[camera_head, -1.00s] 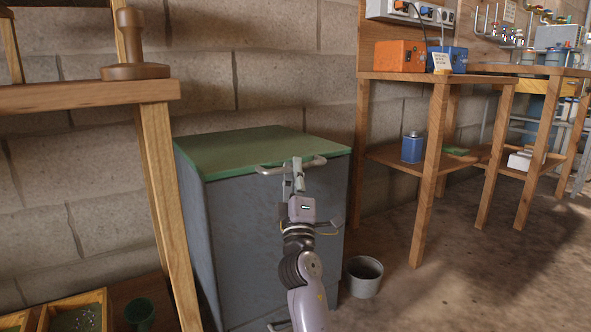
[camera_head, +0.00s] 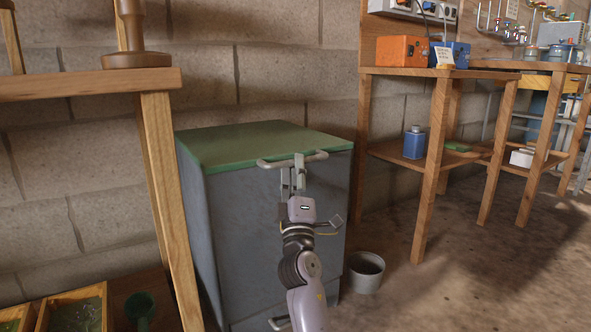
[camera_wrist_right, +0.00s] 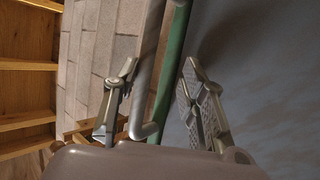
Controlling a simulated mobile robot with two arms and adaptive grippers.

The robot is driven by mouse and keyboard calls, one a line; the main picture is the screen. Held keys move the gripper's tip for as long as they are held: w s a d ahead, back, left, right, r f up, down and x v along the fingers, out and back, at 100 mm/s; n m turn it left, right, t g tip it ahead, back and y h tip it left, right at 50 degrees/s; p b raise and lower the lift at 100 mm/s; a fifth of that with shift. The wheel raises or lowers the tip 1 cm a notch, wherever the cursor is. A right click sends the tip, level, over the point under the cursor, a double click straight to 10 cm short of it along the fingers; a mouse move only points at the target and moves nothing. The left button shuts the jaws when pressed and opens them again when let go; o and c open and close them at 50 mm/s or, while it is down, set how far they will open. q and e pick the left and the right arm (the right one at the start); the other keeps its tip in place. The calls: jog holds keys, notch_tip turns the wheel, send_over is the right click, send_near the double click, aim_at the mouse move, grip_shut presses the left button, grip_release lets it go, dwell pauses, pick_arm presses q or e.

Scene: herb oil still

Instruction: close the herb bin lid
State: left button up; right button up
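The herb bin is a tall grey-blue box (camera_head: 237,232) against the block wall. Its green lid (camera_head: 255,142) lies flat over the top, with no clear gap along the front edge. A metal bar handle (camera_head: 270,164) runs along the lid's front edge. My right gripper (camera_head: 294,172) is at this handle, in front of the bin. In the right wrist view the gripper (camera_wrist_right: 158,85) is open, with the handle (camera_wrist_right: 146,82) and the lid's green edge (camera_wrist_right: 170,62) between its spread fingers. The fingers look apart from the bar. My left gripper is out of view.
A wooden table (camera_head: 85,84) stands close on the left. A grey bucket (camera_head: 363,272) is on the floor right of the bin. A wooden bench (camera_head: 400,73) with orange and blue boxes stands at the right. The floor in front of it is clear.

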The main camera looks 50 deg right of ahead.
jog(key=shift+d+f, duration=0.1)
jog(key=shift+r, duration=0.3)
notch_tip(320, 180, up, 10)
jog(key=shift+f, duration=0.2)
